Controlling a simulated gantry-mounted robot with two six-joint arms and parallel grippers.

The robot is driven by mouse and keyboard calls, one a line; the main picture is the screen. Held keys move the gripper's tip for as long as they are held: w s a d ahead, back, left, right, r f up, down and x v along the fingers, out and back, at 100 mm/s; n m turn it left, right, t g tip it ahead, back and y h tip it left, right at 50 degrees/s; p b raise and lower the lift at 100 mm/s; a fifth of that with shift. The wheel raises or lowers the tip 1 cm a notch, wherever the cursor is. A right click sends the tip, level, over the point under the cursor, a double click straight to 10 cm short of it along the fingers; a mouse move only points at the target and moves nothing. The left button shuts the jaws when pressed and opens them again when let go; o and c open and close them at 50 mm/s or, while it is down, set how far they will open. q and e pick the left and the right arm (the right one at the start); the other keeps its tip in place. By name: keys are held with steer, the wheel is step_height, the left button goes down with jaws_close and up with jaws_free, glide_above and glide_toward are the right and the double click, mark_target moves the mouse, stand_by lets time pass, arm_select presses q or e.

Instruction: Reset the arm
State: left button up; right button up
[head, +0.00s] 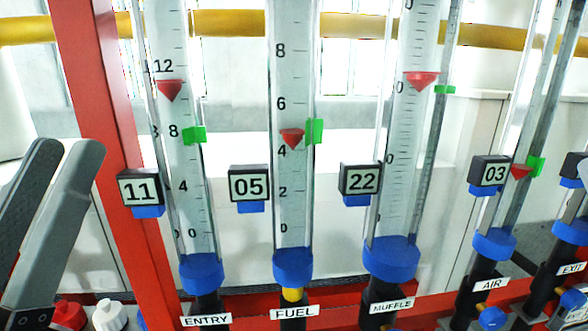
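My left gripper (66,152) shows at the left edge of the head view. Its two grey fingers point up and stand apart with nothing between them. It is to the left of the red post (100,110) and touches none of the tubes. My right gripper is not in view.
A row of clear flow tubes with blue bases stands across the view, labelled ENTRY (206,320), FUEL (294,312), MUFFLE (392,305), AIR (490,285) and EXIT (570,269). Red floats and green markers show on tubes. A red knob (68,314) and white knob (110,315) sit lower left.

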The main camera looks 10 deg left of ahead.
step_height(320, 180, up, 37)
steer(key=p, duration=3.4)
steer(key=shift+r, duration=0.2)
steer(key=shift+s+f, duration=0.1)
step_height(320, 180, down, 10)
steer(key=b, duration=1)
